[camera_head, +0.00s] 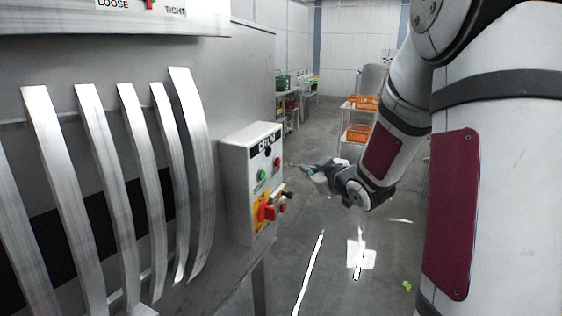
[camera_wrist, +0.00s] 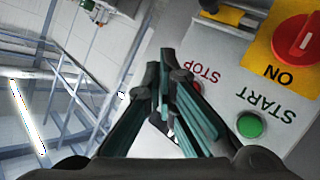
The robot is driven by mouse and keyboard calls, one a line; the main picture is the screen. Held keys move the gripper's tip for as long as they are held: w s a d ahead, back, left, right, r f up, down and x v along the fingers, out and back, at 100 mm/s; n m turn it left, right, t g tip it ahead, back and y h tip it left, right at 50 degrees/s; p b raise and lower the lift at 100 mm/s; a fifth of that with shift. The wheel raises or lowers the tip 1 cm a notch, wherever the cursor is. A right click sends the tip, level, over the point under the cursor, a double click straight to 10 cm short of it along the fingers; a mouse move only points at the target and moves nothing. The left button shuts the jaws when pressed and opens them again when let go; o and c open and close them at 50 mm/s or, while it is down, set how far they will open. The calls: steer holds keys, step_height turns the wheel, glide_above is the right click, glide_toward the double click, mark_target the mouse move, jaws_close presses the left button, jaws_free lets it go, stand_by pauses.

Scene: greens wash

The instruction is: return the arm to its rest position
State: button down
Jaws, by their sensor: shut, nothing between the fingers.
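My arm reaches out from the right side of the head view, bent at the elbow. My gripper (camera_head: 292,166) is just right of the grey control box (camera_head: 234,190) on the machine's side. In the wrist view the fingers of my gripper (camera_wrist: 164,70) come together at the tips, with nothing held. The control box face (camera_wrist: 232,90) lies to their right, with a green START button (camera_wrist: 250,125) and a red rotary switch (camera_wrist: 297,38) on a yellow plate. I cannot tell whether the fingertips touch the box.
The steel machine (camera_head: 130,60) with curved metal bars (camera_head: 187,150) fills the left. Orange crates (camera_head: 357,132) stand on a rack behind my arm. The grey floor (camera_head: 320,215) between box and arm is mostly clear, with a small green scrap (camera_head: 407,286) at right.

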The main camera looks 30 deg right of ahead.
steer(key=shift+w, duration=0.1)
stand_by(0.6)
steer(key=s+a+r+m+g+h+b, duration=0.25)
steer(key=s+a+r+g, duration=0.2)
steer(key=s+a, duration=0.4)
steer(key=s+a+m+g+y, duration=0.1)
steer(key=s+a+g+y, duration=0.1)
steer(key=s+a, duration=0.4)
steer(key=s+a+f+m+g+y, duration=0.1)
steer(key=s+a, duration=0.5)
steer(key=s, duration=0.6)
steer(key=shift+s+a+f+g+y, duration=0.15)
steer(key=shift+s+a+g+y, duration=0.15)
steer(key=shift+g, duration=0.45)
